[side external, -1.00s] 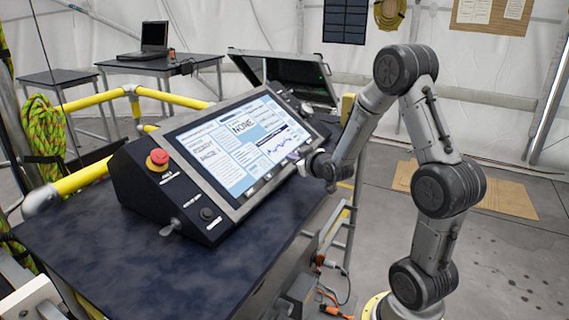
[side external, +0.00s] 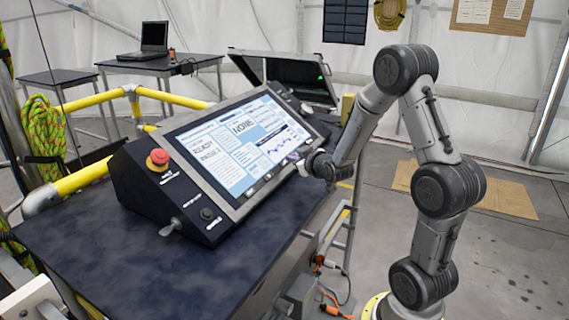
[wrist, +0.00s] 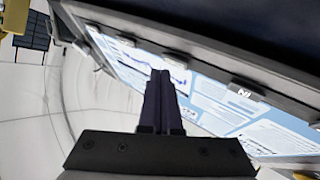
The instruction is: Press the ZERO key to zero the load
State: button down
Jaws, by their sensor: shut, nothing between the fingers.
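The console screen (side external: 235,140) is lit and shows panels of text and a small blue graph. It is set in a dark, sloped console (side external: 140,190). A row of small keys runs along the screen's lower edge; one key (wrist: 174,58) shows near my fingers in the wrist view, and another key (wrist: 245,92) bears a partly readable white mark. I cannot tell which key is ZERO. My gripper (side external: 296,158) is shut and empty at the lower right edge of the screen. In the wrist view its fingers (wrist: 160,76) overlap the screen near the graph; contact is unclear.
A red emergency-stop button (side external: 158,157), a knob (side external: 207,213) and a key switch (side external: 172,226) sit on the console's left part. The dark tabletop (side external: 150,275) in front is clear. An open case (side external: 290,78) stands behind, with yellow rails (side external: 85,177) at left.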

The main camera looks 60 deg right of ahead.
jog(key=shift+f, duration=0.1)
jog(key=shift+w+f, duration=0.25)
dwell(0.3)
jog(key=shift+w+f, duration=0.2)
jog(key=shift+f, duration=0.1)
dwell(0.6)
jog(key=shift+r, duration=0.1)
jog(key=shift+s+r, duration=0.45)
jog(key=shift+r, duration=0.1)
dwell(0.4)
jog(key=shift+s+r, duration=0.75)
jog(key=shift+r, duration=0.3)
jog(key=shift+s+r, duration=0.7)
jog(key=shift+r, duration=0.35)
